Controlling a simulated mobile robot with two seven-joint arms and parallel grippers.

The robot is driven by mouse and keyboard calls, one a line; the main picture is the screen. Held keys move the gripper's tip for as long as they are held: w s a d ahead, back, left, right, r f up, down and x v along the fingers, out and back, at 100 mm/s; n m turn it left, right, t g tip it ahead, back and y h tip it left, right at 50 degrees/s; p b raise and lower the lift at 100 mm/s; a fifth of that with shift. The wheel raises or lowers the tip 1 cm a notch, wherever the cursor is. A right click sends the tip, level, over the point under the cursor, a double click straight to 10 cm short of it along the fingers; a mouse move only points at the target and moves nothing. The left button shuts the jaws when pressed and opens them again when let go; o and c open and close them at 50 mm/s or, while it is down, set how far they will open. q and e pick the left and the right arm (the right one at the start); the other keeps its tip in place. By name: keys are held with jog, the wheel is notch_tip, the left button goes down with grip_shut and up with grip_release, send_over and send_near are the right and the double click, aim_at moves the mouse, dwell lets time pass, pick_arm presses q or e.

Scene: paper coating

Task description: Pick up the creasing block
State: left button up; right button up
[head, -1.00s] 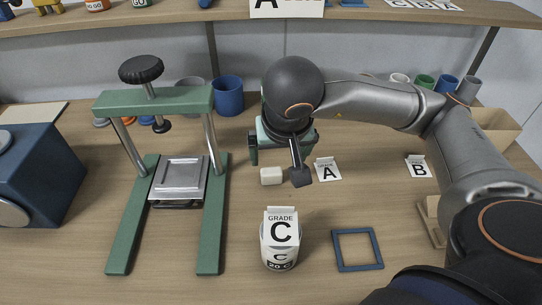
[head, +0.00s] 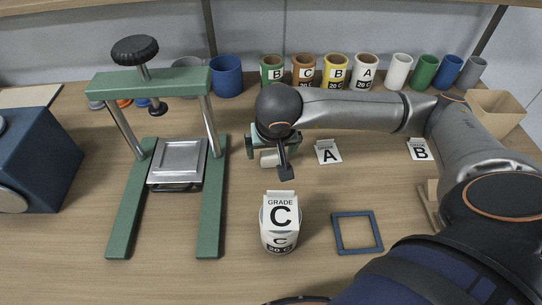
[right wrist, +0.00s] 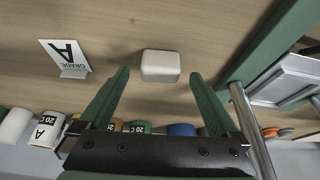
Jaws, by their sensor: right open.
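The creasing block is a small cream block (head: 268,159) with rounded edges on the table, partly hidden by my right arm in the head view. In the right wrist view the block (right wrist: 161,65) lies just beyond the fingertips, centred between them. My right gripper (right wrist: 160,76) has two green fingers spread wide, with nothing between them. In the head view the right gripper (head: 266,147) is right by the block, largely covered by its own wrist. My left gripper is not in view.
A green press (head: 150,84) stands left of the block. A Grade C container (head: 280,224) and a blue frame (head: 335,236) are nearer. Grade A (head: 328,152) and B (head: 419,149) cards stand to the right. Several cups and rolls line the back.

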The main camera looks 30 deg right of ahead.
jog(key=shift+x, duration=1.1)
jog(key=shift+c, duration=0.8)
jog(key=c, duration=1.1)
jog(key=shift+r, duration=0.1)
